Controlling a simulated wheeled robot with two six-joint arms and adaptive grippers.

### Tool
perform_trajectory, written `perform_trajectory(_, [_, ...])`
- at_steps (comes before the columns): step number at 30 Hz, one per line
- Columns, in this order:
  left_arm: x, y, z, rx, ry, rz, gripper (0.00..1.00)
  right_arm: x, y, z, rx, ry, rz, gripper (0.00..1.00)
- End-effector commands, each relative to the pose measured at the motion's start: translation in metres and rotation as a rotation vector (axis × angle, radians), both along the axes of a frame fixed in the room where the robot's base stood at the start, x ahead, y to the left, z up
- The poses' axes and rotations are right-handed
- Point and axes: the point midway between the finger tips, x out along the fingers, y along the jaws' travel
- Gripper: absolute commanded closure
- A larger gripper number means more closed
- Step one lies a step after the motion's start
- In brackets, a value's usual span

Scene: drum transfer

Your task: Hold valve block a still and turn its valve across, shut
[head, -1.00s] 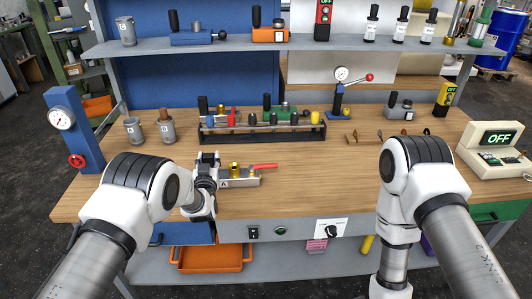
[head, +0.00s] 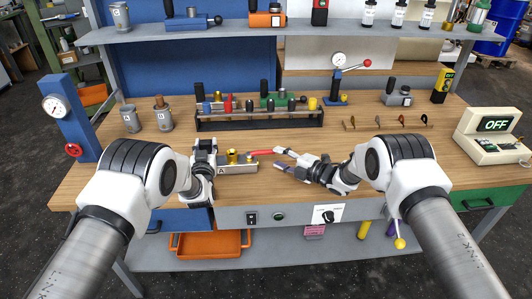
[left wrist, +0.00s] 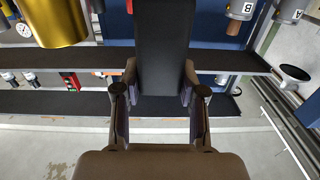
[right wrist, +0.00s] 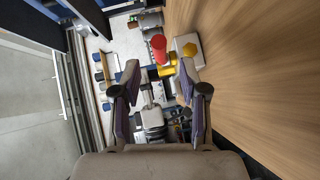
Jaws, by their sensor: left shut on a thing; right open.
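Valve block a (head: 240,169), a grey bar marked A with brass fittings, lies on the bench at centre left. Its red valve lever (head: 262,152) points right, along the block. My left gripper (head: 205,150) is at the block's left end, shut on its black upright grip (left wrist: 162,45), which fills the jaws in the left wrist view. My right gripper (head: 281,158) is open at the lever's right end. Contact cannot be told.
A black rack (head: 260,122) of coloured parts stands behind the block. An OFF display box (head: 492,135) stands at the right.

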Motion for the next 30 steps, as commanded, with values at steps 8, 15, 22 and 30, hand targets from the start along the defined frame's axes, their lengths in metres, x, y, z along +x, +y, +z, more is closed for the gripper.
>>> perform_trajectory(8, [0.0,0.0,0.002,-0.001,-0.003,0.001,1.0,0.036,0.039,-0.008,0.0,0.001,0.002,0.57])
perform_trajectory(15, [0.0,0.0,0.002,-0.001,-0.003,0.001,1.0,0.043,0.046,-0.009,0.002,0.003,-0.003,0.57])
perform_trajectory(22, [0.0,0.0,0.002,-0.001,-0.003,0.001,1.0,0.043,0.045,-0.009,0.003,0.003,-0.002,0.85])
perform_trajectory(30, [0.0,0.0,0.002,0.0,-0.003,0.001,1.0,0.043,0.045,-0.009,0.002,0.004,-0.003,1.0])
